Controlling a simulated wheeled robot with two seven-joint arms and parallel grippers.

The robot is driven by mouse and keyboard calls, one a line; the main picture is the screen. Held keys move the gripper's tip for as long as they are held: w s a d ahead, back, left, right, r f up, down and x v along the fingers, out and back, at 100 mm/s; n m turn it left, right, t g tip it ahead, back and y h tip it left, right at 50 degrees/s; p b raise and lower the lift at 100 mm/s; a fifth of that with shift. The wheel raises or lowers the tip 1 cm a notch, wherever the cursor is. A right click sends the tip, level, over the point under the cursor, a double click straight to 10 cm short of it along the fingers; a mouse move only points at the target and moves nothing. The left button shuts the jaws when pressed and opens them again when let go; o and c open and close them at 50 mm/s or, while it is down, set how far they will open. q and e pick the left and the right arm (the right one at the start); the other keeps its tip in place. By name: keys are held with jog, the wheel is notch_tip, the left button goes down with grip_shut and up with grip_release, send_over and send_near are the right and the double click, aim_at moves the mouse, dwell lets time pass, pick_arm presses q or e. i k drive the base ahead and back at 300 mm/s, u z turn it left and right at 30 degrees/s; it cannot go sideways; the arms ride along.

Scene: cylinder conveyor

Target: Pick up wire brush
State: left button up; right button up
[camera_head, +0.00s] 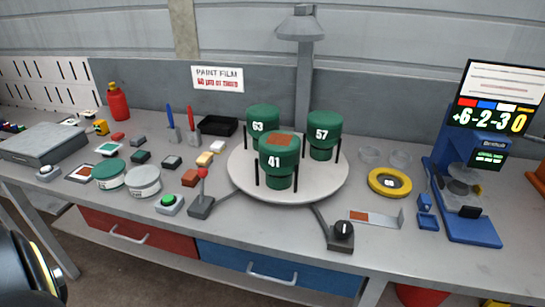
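I cannot tell for sure which thing is the wire brush. A blue-handled tool (171,119) and a red-handled tool (191,121) stand upright at the back left of the bench, and their lower ends are too small to make out. A reddish-brown block (190,178) lies in front of them. Neither of my grippers shows; only a dark rounded part, probably of my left arm, shows at the lower left edge.
A round turntable (240,178) carries green cylinders marked 63, 57 and 41 (279,165); the 41 has a rust-brown top patch. The grey bench (290,228) has bare front patches.

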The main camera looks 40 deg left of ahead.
aim_at(206, 159)
jog(key=z, duration=1.95)
jog(key=k, duration=2.75)
jog(key=u, duration=1.5)
